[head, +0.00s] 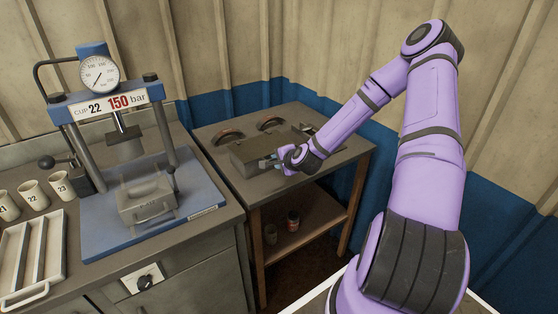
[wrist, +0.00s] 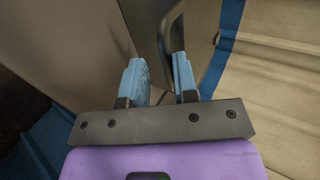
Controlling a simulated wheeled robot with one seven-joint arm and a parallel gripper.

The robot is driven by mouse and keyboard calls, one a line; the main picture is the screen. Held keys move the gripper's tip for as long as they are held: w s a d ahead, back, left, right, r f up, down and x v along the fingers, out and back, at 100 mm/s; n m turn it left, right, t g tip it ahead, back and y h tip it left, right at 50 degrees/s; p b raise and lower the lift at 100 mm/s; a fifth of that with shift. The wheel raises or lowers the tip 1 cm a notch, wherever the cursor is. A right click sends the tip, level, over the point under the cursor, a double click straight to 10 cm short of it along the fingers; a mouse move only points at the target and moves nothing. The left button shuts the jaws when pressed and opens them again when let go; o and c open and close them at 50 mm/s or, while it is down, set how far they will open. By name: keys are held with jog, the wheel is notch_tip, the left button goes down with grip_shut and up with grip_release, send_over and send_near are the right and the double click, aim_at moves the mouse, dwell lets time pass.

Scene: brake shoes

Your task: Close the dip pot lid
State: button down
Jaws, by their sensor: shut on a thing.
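The dip pot appears to be the dull grey metal box (head: 250,152) on the side table in the head view. My gripper (head: 270,162) is at the near right of this box, low over the table. In the wrist view my gripper (wrist: 159,62) has its two blue fingers around the lower part of a dark curved handle (wrist: 172,25). The handle stands against a dark flat panel (wrist: 200,25), which seems to be the lid. My gripper is shut on the handle. The grip itself is partly hidden, and the lid's exact angle cannot be told.
Two curved brake shoes (head: 229,136) lie behind the box. The side table (head: 328,168) has a lower shelf with small jars (head: 293,220). A press with a gauge (head: 99,74) stands on the left bench, beside numbered cups (head: 33,194) and a tray (head: 60,245). The corrugated wall is close behind.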

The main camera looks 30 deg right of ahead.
jog(key=c, duration=1.2)
grip_release()
jog(key=shift+s+f, duration=0.5)
jog(key=shift+f, duration=0.05)
jog(key=shift+r, duration=0.1)
jog(key=v, duration=1)
jog(key=shift+r, duration=0.4)
